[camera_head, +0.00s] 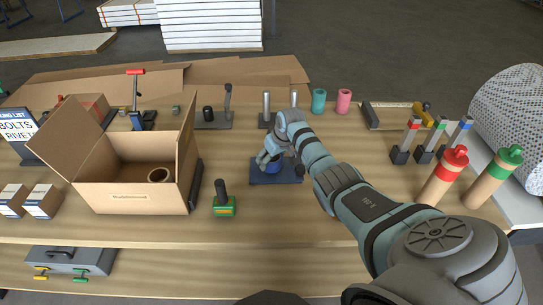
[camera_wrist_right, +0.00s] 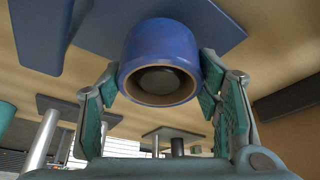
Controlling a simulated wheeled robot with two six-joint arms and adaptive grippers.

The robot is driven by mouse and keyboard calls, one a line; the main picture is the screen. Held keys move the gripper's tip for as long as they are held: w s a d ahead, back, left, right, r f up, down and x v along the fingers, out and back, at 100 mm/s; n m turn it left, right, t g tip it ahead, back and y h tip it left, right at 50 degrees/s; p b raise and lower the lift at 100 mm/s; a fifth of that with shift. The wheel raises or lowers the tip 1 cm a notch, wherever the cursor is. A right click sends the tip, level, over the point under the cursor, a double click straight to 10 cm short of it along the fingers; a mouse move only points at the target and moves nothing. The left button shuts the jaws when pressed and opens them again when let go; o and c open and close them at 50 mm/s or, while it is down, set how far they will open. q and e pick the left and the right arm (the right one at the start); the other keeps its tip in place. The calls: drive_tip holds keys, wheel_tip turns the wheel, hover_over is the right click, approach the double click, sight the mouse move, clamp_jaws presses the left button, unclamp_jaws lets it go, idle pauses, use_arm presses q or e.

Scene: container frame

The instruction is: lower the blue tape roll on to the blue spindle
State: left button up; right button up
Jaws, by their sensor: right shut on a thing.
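The blue tape roll (camera_wrist_right: 160,45), with a brown cardboard core, is between the fingers of my right gripper (camera_wrist_right: 160,88). That gripper is shut on it, with a finger on each side. In the head view the right gripper (camera_head: 272,157) and the roll (camera_head: 273,167) are over the blue base plate (camera_head: 290,174) of the blue spindle. In the right wrist view a dark grey round end shows inside the core, seemingly the spindle post (camera_wrist_right: 165,80). I cannot tell how far the roll is down on it. My left gripper is not in view.
An open cardboard box (camera_head: 130,200) stands to the left, and a green-based block with a black post (camera_head: 224,205) is nearer. Grey-based posts, a teal roll (camera_head: 319,101) and a pink roll (camera_head: 343,101) stand behind. Red- and green-capped tubes (camera_head: 445,175) are at the right.

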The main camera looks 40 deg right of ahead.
drive_tip(key=shift+f, duration=0.2)
drive_tip(key=o, duration=1.2)
drive_tip(key=shift+o, duration=0.2)
drive_tip(key=shift+r, duration=0.1)
drive_tip(key=v, duration=1.1)
drive_tip(key=shift+r, duration=0.4)
drive_tip(key=shift+s, duration=0.15)
